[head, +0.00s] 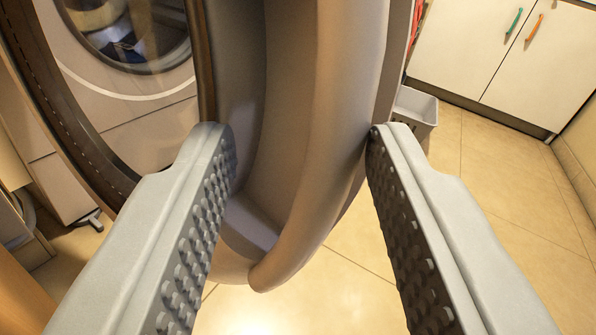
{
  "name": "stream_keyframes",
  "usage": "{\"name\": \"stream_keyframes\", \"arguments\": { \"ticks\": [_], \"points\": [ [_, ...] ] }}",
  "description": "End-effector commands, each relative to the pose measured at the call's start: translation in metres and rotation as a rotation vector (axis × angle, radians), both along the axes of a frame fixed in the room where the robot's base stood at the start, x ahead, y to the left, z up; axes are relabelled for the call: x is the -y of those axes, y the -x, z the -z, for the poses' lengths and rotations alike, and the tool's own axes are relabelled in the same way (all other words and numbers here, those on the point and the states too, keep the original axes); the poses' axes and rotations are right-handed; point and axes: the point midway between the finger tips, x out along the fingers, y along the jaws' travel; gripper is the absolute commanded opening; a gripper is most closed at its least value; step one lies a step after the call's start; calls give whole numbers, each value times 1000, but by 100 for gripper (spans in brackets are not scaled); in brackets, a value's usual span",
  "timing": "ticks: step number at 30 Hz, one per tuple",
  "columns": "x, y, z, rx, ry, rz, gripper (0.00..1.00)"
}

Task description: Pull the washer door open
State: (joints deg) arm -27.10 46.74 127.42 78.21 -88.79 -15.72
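A thick, curved grey door rim (335,120) runs down the middle of the head view, close to me. A recessed grey inner face and a dark brown ring (45,95) lie to its left. They look like parts of the washer door, seen at a steep angle. My gripper (300,135) is open, with one studded finger on each side of the rim. The right fingertip appears close to the rim's outer edge; I cannot tell if it touches. The left fingertip overlaps the recessed inner face. The hinge is not visible.
A pale machine front with a round window (130,35) shows through the ring. White cabinets (500,60) with green and orange handles stand at the upper right. A grey bin (415,108) is behind the rim. Tiled floor (490,170) is clear at right.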

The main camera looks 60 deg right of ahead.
Motion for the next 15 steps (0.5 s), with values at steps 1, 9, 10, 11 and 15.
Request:
{"name": "stream_keyframes", "arguments": {
  "ticks": [1, 9, 10, 11, 15],
  "points": [
    [-7, 5, 0, 0, 0, -4, 39],
    [-44, 34, 0, -1, 1, -4, 39],
    [-48, 37, 0, -1, 1, -4, 39],
    [-52, 41, 0, -1, 1, -5, 39],
    [-70, 56, 0, -1, 1, -4, 39]
  ]
}}
